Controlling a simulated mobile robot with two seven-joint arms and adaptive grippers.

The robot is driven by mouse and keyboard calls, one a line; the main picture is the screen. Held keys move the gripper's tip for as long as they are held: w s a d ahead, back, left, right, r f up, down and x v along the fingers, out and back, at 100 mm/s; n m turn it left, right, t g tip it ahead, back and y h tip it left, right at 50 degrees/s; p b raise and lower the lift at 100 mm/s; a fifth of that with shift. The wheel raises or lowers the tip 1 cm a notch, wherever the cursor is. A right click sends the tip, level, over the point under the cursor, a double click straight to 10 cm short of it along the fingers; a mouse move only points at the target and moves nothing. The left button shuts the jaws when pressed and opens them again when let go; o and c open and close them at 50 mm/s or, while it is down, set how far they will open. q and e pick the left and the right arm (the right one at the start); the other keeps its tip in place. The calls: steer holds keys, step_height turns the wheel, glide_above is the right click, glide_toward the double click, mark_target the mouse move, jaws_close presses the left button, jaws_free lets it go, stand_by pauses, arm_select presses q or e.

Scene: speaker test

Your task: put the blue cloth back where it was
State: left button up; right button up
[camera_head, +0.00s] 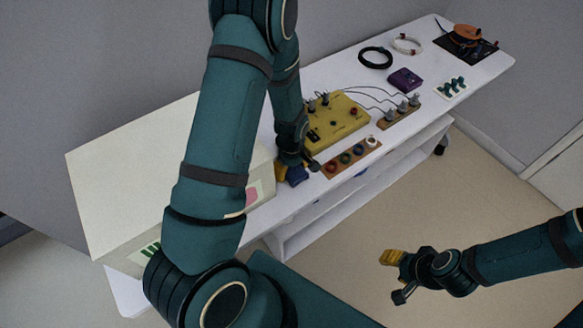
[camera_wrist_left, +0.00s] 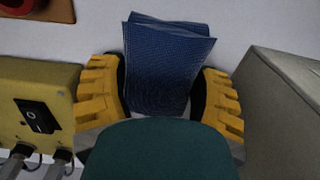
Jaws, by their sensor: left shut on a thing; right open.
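The blue cloth (camera_head: 299,176) is a small folded piece at the table's near edge, beside the large pale box. It also shows folded in layers in the left wrist view (camera_wrist_left: 168,58). My left gripper (camera_head: 290,172) is shut on the cloth, with its yellow fingers on both sides of it (camera_wrist_left: 160,98). In the head view my arm hides part of the gripper. I cannot tell whether the cloth touches the tabletop. My right gripper (camera_head: 393,277) is open and empty, away from the table over the floor.
The pale box (camera_head: 120,150) stands left of the cloth. A yellow switch unit (camera_head: 338,122) and a brown strip with coloured rings (camera_head: 352,157) are close on the right. A purple box (camera_head: 405,79) and cable coil (camera_head: 375,57) lie further along the white table (camera_head: 340,70).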

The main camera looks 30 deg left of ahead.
arm_select(q)
steer(key=shift+f, duration=0.2)
steer(key=o, duration=0.9)
steer(key=shift+r, duration=0.15)
